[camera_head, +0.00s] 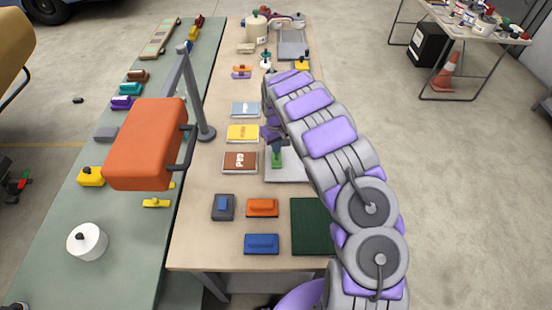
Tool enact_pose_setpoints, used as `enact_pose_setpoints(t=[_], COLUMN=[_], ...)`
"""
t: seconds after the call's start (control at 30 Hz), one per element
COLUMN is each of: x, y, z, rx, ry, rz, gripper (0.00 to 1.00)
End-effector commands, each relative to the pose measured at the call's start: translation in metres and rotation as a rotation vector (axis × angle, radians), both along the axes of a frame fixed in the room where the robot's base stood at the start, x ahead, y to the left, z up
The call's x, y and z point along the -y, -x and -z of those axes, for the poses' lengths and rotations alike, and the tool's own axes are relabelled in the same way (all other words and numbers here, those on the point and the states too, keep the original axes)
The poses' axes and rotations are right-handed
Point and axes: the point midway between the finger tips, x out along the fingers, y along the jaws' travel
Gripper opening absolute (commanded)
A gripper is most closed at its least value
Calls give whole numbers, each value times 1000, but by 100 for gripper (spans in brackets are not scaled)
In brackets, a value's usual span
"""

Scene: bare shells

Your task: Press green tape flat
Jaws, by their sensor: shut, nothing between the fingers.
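The green tape (277,161) is a small green patch at the left part of a light grey plate (287,177) on the wooden table. My gripper (276,146) points down right above the green tape, with its fingers together and nothing seen between them. I cannot tell whether the fingertips touch the tape. My arm hides the right part of the plate and may hide some of the tape.
An orange box (147,143) on a grey post stands left of my gripper. Blue, yellow and brown packets lie left of the plate. Orange and blue blocks and a dark green mat (309,226) lie nearer. A green table (125,235) adjoins at left.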

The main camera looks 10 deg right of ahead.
Motion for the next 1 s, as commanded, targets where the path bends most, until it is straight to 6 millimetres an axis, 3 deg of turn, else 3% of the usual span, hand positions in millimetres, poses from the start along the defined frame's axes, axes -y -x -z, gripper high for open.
enact_pose_setpoints(t=[1.0], x=[0], y=[0], z=[12], rx=[0], ry=[0], rz=[0], gripper=[0])
